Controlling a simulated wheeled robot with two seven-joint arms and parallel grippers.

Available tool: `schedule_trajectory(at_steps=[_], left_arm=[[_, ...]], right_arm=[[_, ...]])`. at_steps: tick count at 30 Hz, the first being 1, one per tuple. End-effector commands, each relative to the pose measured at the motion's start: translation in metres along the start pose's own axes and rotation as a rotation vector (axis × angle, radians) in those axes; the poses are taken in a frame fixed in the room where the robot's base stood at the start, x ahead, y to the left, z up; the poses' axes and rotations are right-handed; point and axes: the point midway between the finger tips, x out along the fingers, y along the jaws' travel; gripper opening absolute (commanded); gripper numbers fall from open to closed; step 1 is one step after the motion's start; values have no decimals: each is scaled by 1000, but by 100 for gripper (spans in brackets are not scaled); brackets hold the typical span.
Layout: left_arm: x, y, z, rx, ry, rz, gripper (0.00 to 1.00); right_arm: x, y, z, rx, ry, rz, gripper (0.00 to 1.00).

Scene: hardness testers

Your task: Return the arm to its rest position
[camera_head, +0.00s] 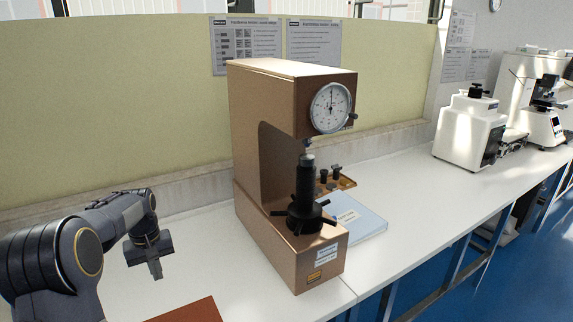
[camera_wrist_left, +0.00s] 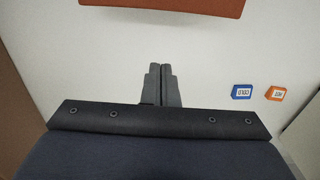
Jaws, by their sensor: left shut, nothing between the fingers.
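My left arm comes in from the left in the head view. Its gripper (camera_head: 156,268) hangs fingers down above the white bench, left of the brown hardness tester (camera_head: 262,120), apart from it. In the left wrist view the two fingers of the left gripper (camera_wrist_left: 161,68) are together, with nothing between them. The tester has a round dial (camera_head: 331,107) and a dark spindle with a spoked handwheel (camera_head: 304,212). My right gripper is not in view.
An orange-brown flat thing (camera_head: 190,312) lies on the white bench (camera_head: 205,245); its edge also shows in the wrist view (camera_wrist_left: 170,5). A blue tag (camera_wrist_left: 241,91) and an orange tag (camera_wrist_left: 276,93) lie right of the fingers. A light blue booklet (camera_head: 362,222) and white instruments (camera_head: 468,130) stand rightward.

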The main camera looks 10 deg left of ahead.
Motion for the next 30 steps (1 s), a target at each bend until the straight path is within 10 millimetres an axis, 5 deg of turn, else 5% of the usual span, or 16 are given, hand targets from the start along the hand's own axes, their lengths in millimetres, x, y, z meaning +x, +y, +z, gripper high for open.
schedule_trajectory(at_steps=[5, 14, 21, 25, 30], left_arm=[[-35, 2, 39, 48, 24, 102, 0], [-96, 8, 192, 270, 138, 365, 0], [-86, 5, 307, 452, 256, 478, 0], [-72, 3, 341, 507, 299, 500, 0], [-63, 2, 356, 534, 320, 507, 0]], right_arm=[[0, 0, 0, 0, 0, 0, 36], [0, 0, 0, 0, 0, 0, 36], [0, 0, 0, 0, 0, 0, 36], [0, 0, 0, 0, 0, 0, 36], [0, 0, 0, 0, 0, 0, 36]])
